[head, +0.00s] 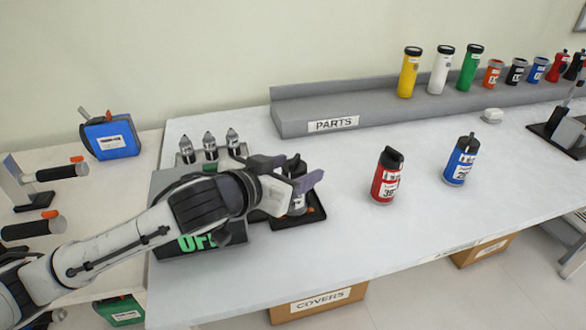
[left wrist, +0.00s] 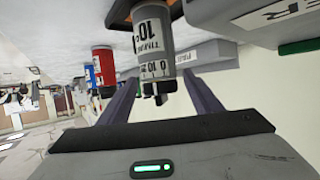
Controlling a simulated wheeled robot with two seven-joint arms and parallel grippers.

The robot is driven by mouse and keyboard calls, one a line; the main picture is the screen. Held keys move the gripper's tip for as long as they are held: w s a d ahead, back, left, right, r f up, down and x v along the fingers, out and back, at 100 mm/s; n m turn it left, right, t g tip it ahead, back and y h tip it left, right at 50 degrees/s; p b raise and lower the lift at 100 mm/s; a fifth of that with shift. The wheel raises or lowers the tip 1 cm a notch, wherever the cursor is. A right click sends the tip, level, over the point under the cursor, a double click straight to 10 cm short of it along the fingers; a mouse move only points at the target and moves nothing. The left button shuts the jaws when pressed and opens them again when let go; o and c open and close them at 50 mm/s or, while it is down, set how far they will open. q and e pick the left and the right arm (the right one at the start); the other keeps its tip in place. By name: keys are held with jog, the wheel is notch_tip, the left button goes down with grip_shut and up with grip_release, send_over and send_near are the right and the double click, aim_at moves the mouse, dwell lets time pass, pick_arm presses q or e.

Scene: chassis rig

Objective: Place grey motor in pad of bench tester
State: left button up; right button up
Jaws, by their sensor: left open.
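The grey motor (head: 297,206) stands upright on the dark pad (head: 314,219) of the bench tester (head: 240,232), whose display reads OFF. In the left wrist view the motor (left wrist: 154,42), with a white label marked 10, appears upside down with its base against the pad (left wrist: 119,16). My left gripper (head: 288,172) is open at the motor's upper end. In the left wrist view its two fingers (left wrist: 160,86) lie on either side of the motor's dark top, with gaps visible. The arm hides part of the tester. My right gripper is not in view.
A red motor (head: 386,176) and a blue motor (head: 461,161) stand to the right on the white table. Several grey pointed parts (head: 210,146) stand behind the tester. A grey PARTS shelf (head: 390,109) holds coloured cylinders at the back. The table's middle is clear.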

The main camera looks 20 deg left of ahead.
pick_arm(q)
jog(key=shift+r, duration=0.2)
jog(key=v, duration=0.8)
jog(key=shift+s+f, duration=0.1)
jog(key=shift+s, duration=0.05)
jog(key=p+v, duration=0.3)
jog(key=p, duration=0.3)
jog(key=shift+s+a+r+p, duration=0.1)
jog(key=shift+s+r+p, duration=0.1)
jog(key=shift+s+p, duration=0.15)
